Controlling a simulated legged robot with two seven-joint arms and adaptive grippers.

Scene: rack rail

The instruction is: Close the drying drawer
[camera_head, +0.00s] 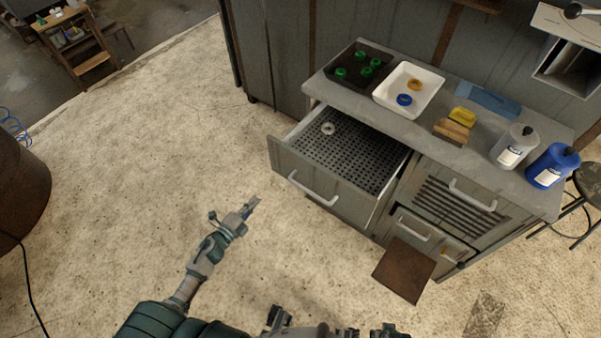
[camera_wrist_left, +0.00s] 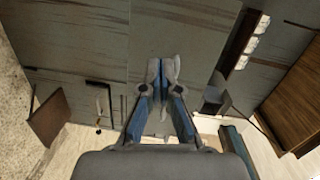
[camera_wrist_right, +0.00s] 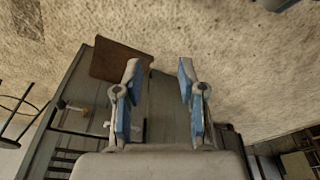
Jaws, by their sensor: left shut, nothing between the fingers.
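The drying drawer (camera_head: 318,190) is pulled out from the left part of the grey cabinet. It has a grey front, a pale bar handle (camera_head: 312,188) and a dark perforated bottom (camera_head: 350,150) with a small white ring (camera_head: 328,128) on it. My left gripper (camera_head: 252,205) is in front of the drawer, to the lower left of its handle and apart from it. Its fingers are together and empty in the left wrist view (camera_wrist_left: 163,72). My right gripper (camera_wrist_right: 158,80) has its fingers spread with nothing between them; in the head view I cannot make it out clearly.
The worktop (camera_head: 420,130) holds a black tray (camera_head: 345,85) with green items, a white tray (camera_head: 408,90), a yellow sponge (camera_head: 462,116) and two bottles. A brown panel (camera_head: 403,270) juts out low at the cabinet's right. The floor (camera_head: 170,150) left of the drawer is clear.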

